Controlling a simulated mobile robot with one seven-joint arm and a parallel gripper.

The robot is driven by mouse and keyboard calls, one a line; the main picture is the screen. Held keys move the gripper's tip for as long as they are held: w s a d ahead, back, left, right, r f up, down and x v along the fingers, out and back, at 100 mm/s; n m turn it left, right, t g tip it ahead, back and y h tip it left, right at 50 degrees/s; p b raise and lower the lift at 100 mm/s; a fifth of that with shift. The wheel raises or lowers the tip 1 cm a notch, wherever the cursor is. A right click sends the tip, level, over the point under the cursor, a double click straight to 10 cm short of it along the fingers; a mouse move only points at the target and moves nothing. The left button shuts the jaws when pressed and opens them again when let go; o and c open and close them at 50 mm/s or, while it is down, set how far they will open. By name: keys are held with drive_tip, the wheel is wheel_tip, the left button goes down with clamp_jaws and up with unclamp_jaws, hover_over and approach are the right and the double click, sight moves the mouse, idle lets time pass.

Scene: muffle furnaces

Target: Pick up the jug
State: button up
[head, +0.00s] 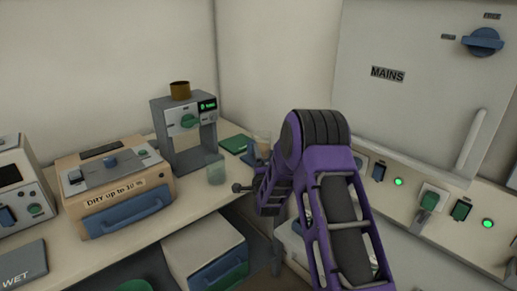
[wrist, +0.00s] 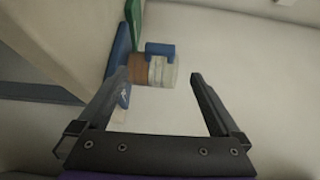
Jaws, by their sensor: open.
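The jug (wrist: 160,71) shows in the wrist view as a small see-through vessel with brown contents and a blue handle, lying sideways in the picture. It is beyond my gripper (wrist: 159,80), roughly between the two fingertips in the picture. My gripper is open, with nothing between its fingers. In the head view a clear vessel with brown in it, apparently the jug (head: 263,139), stands at the bench's back right end. My arm hides its lower part. My gripper is hidden behind my arm there.
A greenish clear beaker (head: 216,171) stands on the bench before the coffee machine (head: 174,140). A green flat item (head: 237,144) lies near the jug. An orange furnace (head: 112,184) is to the left. The wall panel marked MAINS (head: 420,85) is right of my arm.

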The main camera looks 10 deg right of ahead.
drive_tip(key=shift+w+a, duration=0.2)
drive_tip(key=shift+w, duration=3.7)
drive_tip(key=shift+c, duration=0.3)
clamp_jaws()
